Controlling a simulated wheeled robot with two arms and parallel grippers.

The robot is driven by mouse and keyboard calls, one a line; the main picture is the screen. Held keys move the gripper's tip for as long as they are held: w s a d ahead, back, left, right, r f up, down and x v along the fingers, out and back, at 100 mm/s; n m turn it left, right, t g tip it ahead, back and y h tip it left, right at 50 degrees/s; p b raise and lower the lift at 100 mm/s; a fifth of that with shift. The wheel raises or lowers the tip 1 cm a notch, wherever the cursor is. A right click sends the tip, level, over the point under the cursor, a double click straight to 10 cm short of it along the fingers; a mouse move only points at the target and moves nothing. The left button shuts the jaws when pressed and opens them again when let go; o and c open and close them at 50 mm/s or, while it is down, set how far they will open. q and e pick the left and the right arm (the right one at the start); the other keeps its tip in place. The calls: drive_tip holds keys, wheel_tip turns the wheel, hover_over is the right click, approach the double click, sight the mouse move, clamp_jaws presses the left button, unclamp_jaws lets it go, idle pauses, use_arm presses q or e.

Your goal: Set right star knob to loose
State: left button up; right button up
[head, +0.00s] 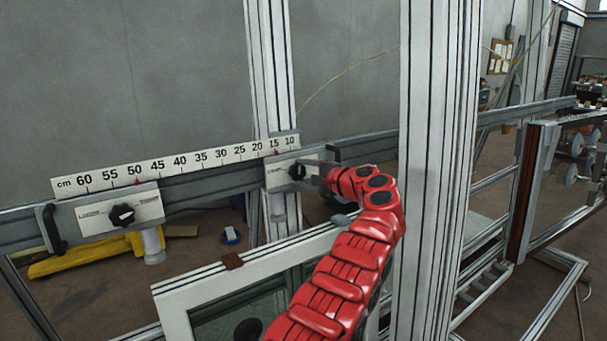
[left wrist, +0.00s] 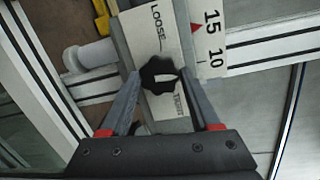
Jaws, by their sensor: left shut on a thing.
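The right star knob (head: 297,171) is black and sits on a pale plate on the right-hand slider, near the 10–15 end of the scale. In the left wrist view the knob (left wrist: 158,74) has a white mark, and its plate reads LOOSE at the top and TIGHT below right. My left gripper (head: 308,170) reaches it from the right, with its fingers (left wrist: 159,80) on either side of the knob, shut on it. Where the white mark points is hard to tell. The left star knob (head: 123,214) is on another slider at the left.
A white ruler (head: 180,163) in cm runs along the grey rail above the sliders. A tall aluminium post (head: 438,170) stands just right of my left arm. A pale frame (head: 190,292) lies below the rail. A yellow object (head: 80,262) is on the floor at left.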

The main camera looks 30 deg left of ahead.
use_arm(q)
drive_tip(key=n+b, duration=0.1)
drive_tip(key=n, duration=0.2)
drive_tip(key=shift+f+n, duration=0.15)
drive_tip(key=shift+n, duration=0.15)
drive_tip(key=n+h+b, duration=0.1)
drive_tip(key=n, duration=0.3)
drive_tip(key=shift+s+t, duration=0.1)
drive_tip(key=shift+t, duration=0.3)
drive_tip(key=n+b, duration=0.1)
drive_tip(key=n, duration=0.1)
drive_tip(key=n+b, duration=0.1)
drive_tip(key=n, duration=0.1)
drive_tip(key=shift+n+t+h, duration=0.3)
drive_tip(key=shift+n, duration=0.1)
drive_tip(key=shift+n+t+b, duration=0.3)
drive_tip(key=shift+n+b, duration=0.15)
drive_tip(key=shift+n, duration=0.75)
drive_tip(key=o, duration=1.4)
drive_tip(key=shift+c, duration=0.2)
